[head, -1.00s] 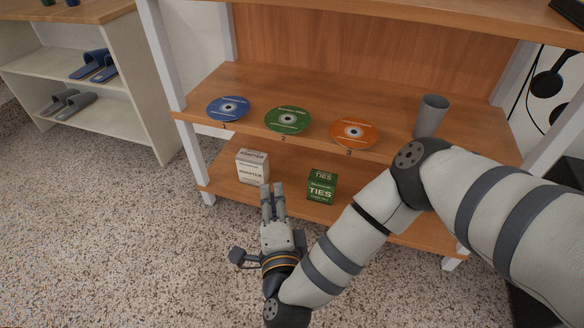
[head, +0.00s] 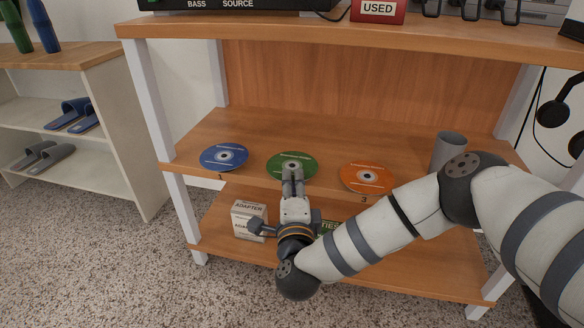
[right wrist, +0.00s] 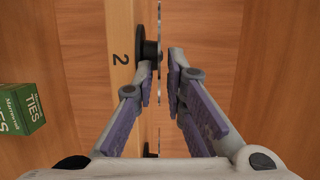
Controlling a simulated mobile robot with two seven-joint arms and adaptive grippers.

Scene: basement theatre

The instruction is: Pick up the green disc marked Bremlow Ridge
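The green disc (head: 278,163) is the middle one of three on the upper shelf, between the blue and orange discs, above the label 2. Its print is too small to read in the head view. My right gripper (head: 292,171) is at its front edge and hides part of it. In the right wrist view the disc shows edge-on as a thin line (right wrist: 159,25) beside a black support (right wrist: 145,48). The right gripper's fingers (right wrist: 161,72) stand on either side of the disc's edge, with narrow gaps, so they look open. My left gripper is not in view.
The blue disc (head: 224,157) and the orange disc (head: 367,178) flank the green one. A grey cup (head: 448,152) stands at right. An adapter box (head: 248,218) and a green ties box (right wrist: 20,108) are on the lower shelf. A top shelf (head: 300,28) overhangs.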

